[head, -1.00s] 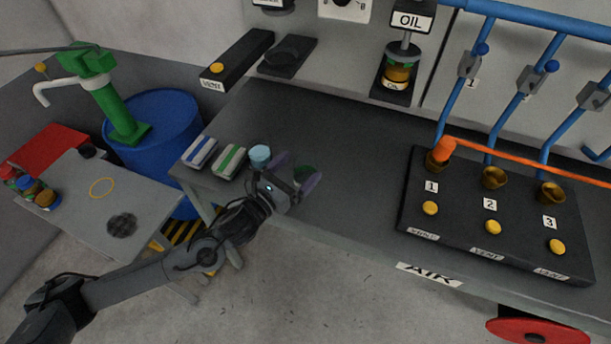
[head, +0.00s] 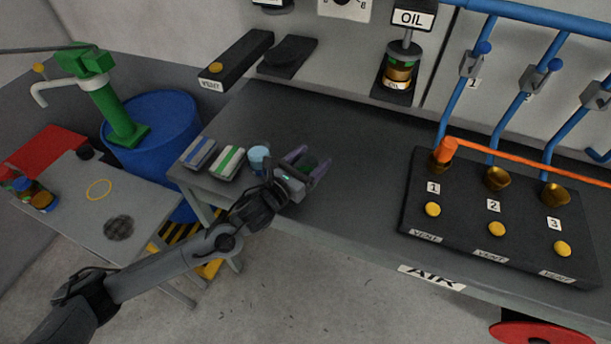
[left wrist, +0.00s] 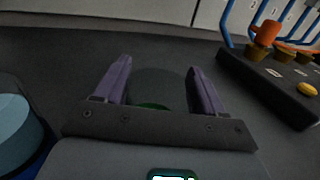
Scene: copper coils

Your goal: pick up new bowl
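A dark, see-through bowl with green at its base (head: 308,167) stands on the grey bench. In the left wrist view the bowl (left wrist: 158,88) shows as a faint dark cylinder between the fingers, with a green patch low down. My left gripper (head: 308,160) reaches in from the left over the bench's front edge. Its two purple fingers (left wrist: 160,80) are wide apart, one on each side of the bowl. I cannot make out contact between fingers and bowl. The gripper body hides part of the bowl. My right gripper is not in view.
A light-blue cylinder (head: 258,158) stands close left of the gripper, beside green-striped (head: 227,163) and blue-striped (head: 198,153) boxes. An oil unit (head: 397,72) hangs at the back. A black valve block (head: 480,235) sits at right. The bench middle is clear.

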